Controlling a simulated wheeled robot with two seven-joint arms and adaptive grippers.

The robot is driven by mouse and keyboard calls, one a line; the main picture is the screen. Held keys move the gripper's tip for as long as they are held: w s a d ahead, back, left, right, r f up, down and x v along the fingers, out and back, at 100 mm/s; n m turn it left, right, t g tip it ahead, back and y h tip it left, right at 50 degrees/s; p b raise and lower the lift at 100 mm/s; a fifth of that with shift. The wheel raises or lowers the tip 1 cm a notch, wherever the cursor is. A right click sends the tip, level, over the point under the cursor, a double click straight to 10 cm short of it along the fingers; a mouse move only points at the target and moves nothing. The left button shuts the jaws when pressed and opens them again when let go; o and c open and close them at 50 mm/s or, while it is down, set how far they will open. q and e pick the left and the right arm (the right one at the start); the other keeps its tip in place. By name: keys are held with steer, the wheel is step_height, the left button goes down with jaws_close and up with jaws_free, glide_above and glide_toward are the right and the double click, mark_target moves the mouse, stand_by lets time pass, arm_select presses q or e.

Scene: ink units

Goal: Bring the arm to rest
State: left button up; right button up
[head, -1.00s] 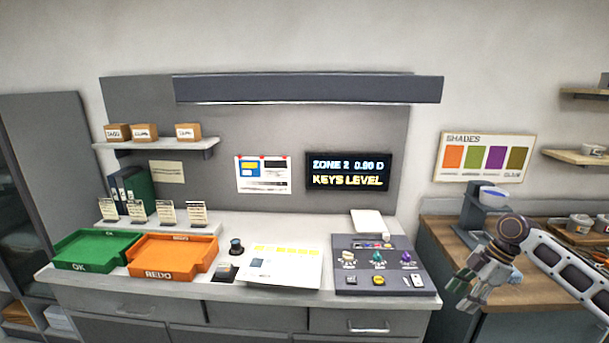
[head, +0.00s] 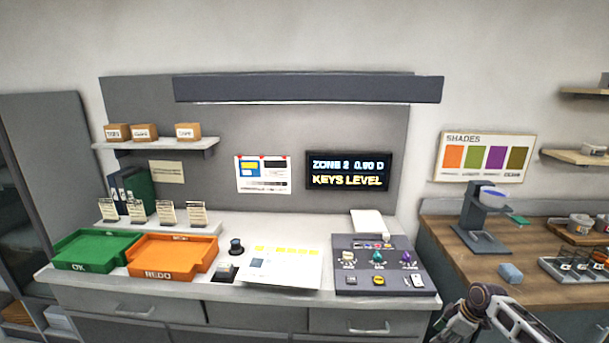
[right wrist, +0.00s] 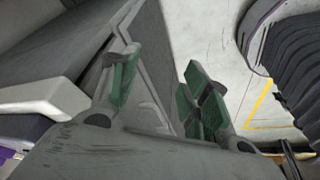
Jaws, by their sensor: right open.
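My right arm (head: 512,322) shows at the bottom right of the head view, low in front of the wooden counter. Its gripper is mostly cut off by the lower picture edge. In the right wrist view my right gripper (right wrist: 161,75) has its green-padded fingers spread apart with nothing between them. Grey cabinet faces and the pale floor show beyond the fingers. My left arm and gripper are not in the head view.
The white-topped desk holds a green OK tray (head: 62,252), an orange REDO tray (head: 150,274), a paper sheet (head: 285,270) and a dark key console (head: 350,288). The wooden counter (head: 540,268) carries a grey stand (head: 470,215), a blue block (head: 510,273) and a jar rack (head: 565,275).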

steer(key=s+a+f+m+h, duration=0.1)
steer(key=s+f+m, duration=0.1)
steer(key=s+f, duration=0.65)
steer(key=s+a+f+m+h, duration=0.15)
steer(key=s+f, duration=0.25)
steer(key=f, duration=0.9)
steer(key=s+f+m, duration=0.3)
steer(key=s+f, duration=0.3)
steer(key=f, duration=0.4)
steer(key=s+a+f, duration=0.5)
steer(key=s, duration=0.6)
steer(key=s+a+f+m, duration=0.1)
steer(key=s+a+f, duration=0.4)
steer(key=s, duration=0.7)
steer(key=s+a+f+m+g, duration=0.1)
steer(key=s+a+f, duration=0.4)
steer(key=s, duration=0.7)
steer(key=shift+s+a+f, duration=0.15)
steer(key=shift+f, duration=0.1)
